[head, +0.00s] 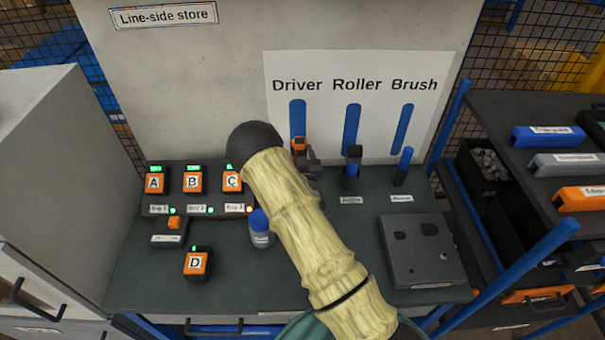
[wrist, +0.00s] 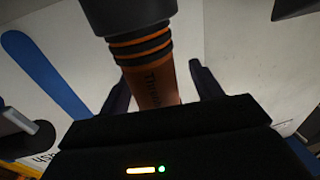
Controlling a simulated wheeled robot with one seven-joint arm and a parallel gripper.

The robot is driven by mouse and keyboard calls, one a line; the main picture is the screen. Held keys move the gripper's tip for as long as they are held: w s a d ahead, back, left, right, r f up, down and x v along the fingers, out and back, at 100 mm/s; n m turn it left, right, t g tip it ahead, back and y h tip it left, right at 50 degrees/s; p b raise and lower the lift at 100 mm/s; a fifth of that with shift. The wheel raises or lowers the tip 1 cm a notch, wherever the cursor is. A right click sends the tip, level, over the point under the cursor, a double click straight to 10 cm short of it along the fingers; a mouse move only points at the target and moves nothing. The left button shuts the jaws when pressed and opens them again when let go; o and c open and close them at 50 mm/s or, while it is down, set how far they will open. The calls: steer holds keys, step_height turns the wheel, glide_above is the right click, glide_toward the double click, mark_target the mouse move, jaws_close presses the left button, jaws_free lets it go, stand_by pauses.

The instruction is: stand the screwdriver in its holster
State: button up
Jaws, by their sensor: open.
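The screwdriver (wrist: 158,85) fills the middle of the wrist view, with an orange lettered body, black-and-orange rings and a dark end cap. It is between the fingers of my gripper (wrist: 163,90), which are open, one on each side. In the head view an orange and black piece (head: 299,145), likely the screwdriver's upper part, shows under the blue Driver outline (head: 297,118). My gripper (head: 309,162) is beside it, mostly hidden by my arm. The Driver holster and the screwdriver's lower end are hidden, so I cannot tell how it is seated.
Roller (head: 351,172) and brush (head: 403,167) stand in holders to the right. Orange units A (head: 154,181), B, C and D sit at left. A blue-capped bottle (head: 260,230) stands close to my arm. A grey case (head: 420,262) lies at the right of the bench.

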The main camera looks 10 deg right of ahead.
steer(key=s+b, duration=0.1)
steer(key=s, duration=1.5)
steer(key=shift+s+a, duration=0.35)
steer(key=shift+s, duration=0.05)
stand_by(0.3)
steer(key=s+r+g, duration=0.5)
steer(key=s+g, duration=0.2)
steer(key=s, duration=0.1)
steer(key=s+r+g, duration=0.5)
steer(key=s+g, duration=0.2)
steer(key=g, duration=0.1)
steer(key=shift+s+d+y, duration=0.2)
steer(key=shift+s+y, duration=0.1)
steer(key=shift+s, duration=0.05)
stand_by(1.0)
